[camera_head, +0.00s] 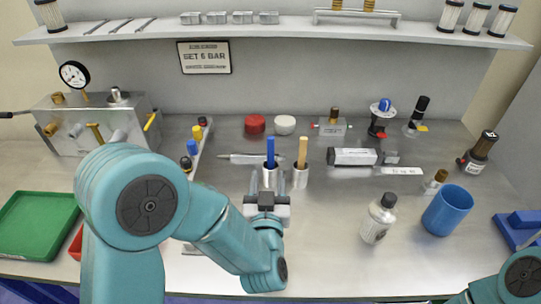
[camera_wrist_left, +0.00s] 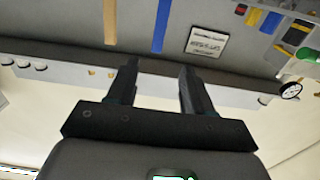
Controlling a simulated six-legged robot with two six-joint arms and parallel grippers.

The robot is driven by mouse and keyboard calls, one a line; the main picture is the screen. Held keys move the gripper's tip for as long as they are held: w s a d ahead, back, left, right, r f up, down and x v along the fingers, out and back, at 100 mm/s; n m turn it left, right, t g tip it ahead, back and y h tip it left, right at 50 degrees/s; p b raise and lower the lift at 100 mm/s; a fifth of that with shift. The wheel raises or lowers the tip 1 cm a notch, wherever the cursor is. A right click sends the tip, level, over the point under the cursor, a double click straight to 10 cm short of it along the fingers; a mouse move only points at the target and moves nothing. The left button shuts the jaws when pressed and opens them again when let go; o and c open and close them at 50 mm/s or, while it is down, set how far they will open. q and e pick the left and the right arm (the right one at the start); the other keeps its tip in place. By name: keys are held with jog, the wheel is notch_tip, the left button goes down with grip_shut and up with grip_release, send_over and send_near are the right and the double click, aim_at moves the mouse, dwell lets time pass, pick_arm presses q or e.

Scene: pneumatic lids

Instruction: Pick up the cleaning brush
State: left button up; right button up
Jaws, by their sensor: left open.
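Two metal cups stand on the bench in the head view. The left cup (camera_head: 270,178) holds an upright blue handle (camera_head: 270,152), and the right cup (camera_head: 300,178) holds an upright tan handle (camera_head: 303,150). Either may be the cleaning brush; the ends inside the cups are hidden. My left gripper (camera_head: 267,182) is open, fingers pointing away from me, in front of the left cup and partly covering it. In the left wrist view, the blue handle (camera_wrist_left: 161,25) and tan handle (camera_wrist_left: 110,22) lie beyond the open fingers (camera_wrist_left: 157,72). My right gripper is out of view.
A white bottle (camera_head: 378,219) and a blue cup (camera_head: 447,210) stand to the right. A green tray (camera_head: 38,225) and a metal gauge unit (camera_head: 95,125) are at left. A silver rod (camera_head: 245,158) and red cap (camera_head: 255,124) lie behind. A shelf (camera_head: 270,29) spans the back wall.

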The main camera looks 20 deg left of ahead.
aim_at(270, 145)
pick_arm(q)
jog(key=p+x, duration=0.2)
jog(key=x, duration=0.5)
jog(key=shift+w+a, duration=0.1)
jog(key=shift+w, duration=0.25)
jog(key=w, duration=0.1)
jog(key=p, duration=0.1)
jog(key=w+r+p, duration=0.1)
jog(key=shift+w+a, duration=0.3)
jog(key=shift+w, duration=0.1)
jog(key=x, duration=0.2)
jog(key=shift+w+a+f+p, duration=0.1)
jog(key=shift+w+f+p, duration=0.2)
jog(key=shift+w+p, duration=0.05)
jog(key=shift+s, duration=0.1)
grip_shut()
